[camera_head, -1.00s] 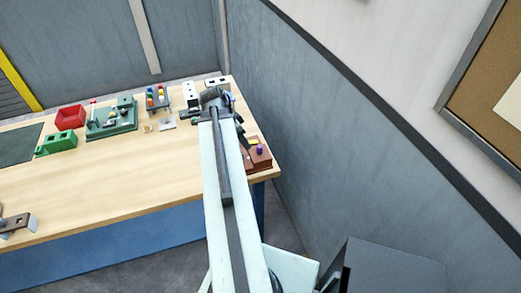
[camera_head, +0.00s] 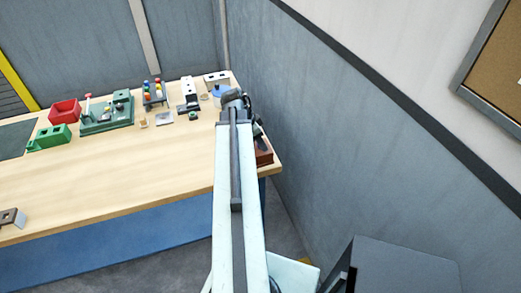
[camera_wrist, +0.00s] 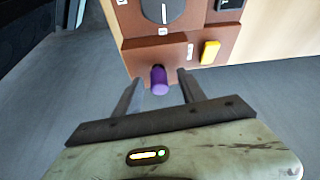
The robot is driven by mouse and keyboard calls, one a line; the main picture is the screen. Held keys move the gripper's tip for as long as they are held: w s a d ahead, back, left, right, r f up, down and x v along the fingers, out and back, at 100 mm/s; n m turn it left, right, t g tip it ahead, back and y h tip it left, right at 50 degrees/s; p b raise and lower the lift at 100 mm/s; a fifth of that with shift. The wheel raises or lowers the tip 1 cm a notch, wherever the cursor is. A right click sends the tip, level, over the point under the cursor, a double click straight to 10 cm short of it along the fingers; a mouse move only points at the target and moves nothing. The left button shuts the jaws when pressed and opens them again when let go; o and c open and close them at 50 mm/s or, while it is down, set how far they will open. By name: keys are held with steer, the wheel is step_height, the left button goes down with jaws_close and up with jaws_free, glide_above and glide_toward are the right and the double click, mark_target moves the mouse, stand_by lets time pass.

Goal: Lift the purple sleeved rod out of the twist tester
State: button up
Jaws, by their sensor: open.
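The twist tester (camera_wrist: 155,54) is a reddish-brown box with a dark round dial and a yellow part on its face. In the wrist view the purple sleeved rod (camera_wrist: 159,82) sticks out of its near side. My gripper (camera_wrist: 160,76) is open, with one finger on each side of the rod. Small gaps show between the fingers and the rod, and I cannot see contact. In the head view the tester (camera_head: 265,154) is at the table's right end, mostly hidden behind my arm, and the rod is hidden.
The wooden table (camera_head: 130,180) is clear in its middle. A grey wall (camera_head: 340,150) rises close on the right.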

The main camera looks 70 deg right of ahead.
jaws_close()
step_height(320, 180, up, 10)
steer(key=p, duration=1)
steer(key=shift+r+p, duration=0.1)
steer(key=shift+p, duration=0.2)
steer(key=shift+f, duration=0.25)
